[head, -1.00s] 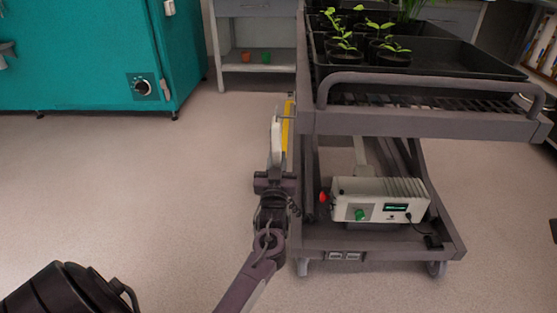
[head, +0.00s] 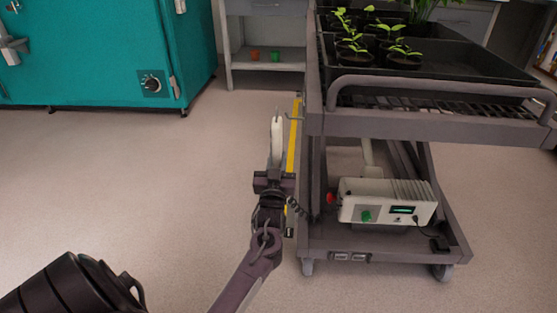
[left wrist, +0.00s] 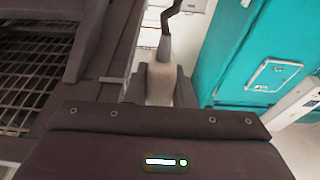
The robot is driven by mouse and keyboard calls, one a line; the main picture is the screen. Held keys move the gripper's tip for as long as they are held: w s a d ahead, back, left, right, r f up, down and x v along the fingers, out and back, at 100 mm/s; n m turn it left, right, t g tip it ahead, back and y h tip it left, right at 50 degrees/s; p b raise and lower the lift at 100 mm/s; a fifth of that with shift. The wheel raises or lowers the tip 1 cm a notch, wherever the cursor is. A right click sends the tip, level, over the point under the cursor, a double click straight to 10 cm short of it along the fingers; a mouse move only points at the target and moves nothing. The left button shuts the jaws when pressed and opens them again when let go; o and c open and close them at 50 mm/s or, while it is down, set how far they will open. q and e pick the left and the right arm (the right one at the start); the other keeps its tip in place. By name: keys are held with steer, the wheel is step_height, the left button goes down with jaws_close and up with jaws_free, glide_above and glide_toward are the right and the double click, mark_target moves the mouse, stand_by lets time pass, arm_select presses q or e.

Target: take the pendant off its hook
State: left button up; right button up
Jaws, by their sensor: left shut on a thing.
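The pendant (head: 277,138) is a slim, whitish, upright body in the head view, beside the left side of the cart. My left gripper (head: 274,181) is shut on its lower part. In the left wrist view the pendant (left wrist: 160,84) shows pale between the jaws, with a grey neck and a dark bent piece above it. A small hook (head: 293,117) sticks out from the cart's side near the pendant's top. A narrow gap shows between pendant and cart; whether pendant and hook touch is hard to tell. My right gripper is not in view.
The cart (head: 430,125) carries black trays of seedlings and, on its lower shelf, a white control box (head: 385,203). A dark coiled cable (head: 297,208) hangs by the cart's post. A teal chamber (head: 100,50) stands back left. The floor to the left is clear.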

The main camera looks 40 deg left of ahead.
arm_select(q)
steer(key=shift+a, duration=0.1)
steer(key=shift+s+a+p, duration=0.45)
steer(key=shift+s+a, duration=0.1)
steer(key=shift+a, duration=0.3)
steer(key=shift+a, duration=0.1)
steer(key=s+a, duration=0.1)
steer(key=a+p, duration=0.1)
steer(key=s+a, duration=0.1)
steer(key=a, duration=0.1)
steer(key=shift+s+p, duration=0.3)
steer(key=shift+s, duration=0.05)
steer(key=shift+a, duration=0.1)
steer(key=s+a+f, duration=0.3)
steer(key=s+a, duration=0.2)
steer(key=a, duration=0.3)
steer(key=shift+s+a, duration=0.15)
steer(key=shift+a, duration=0.05)
steer(key=shift+d, duration=0.15)
stand_by(0.6)
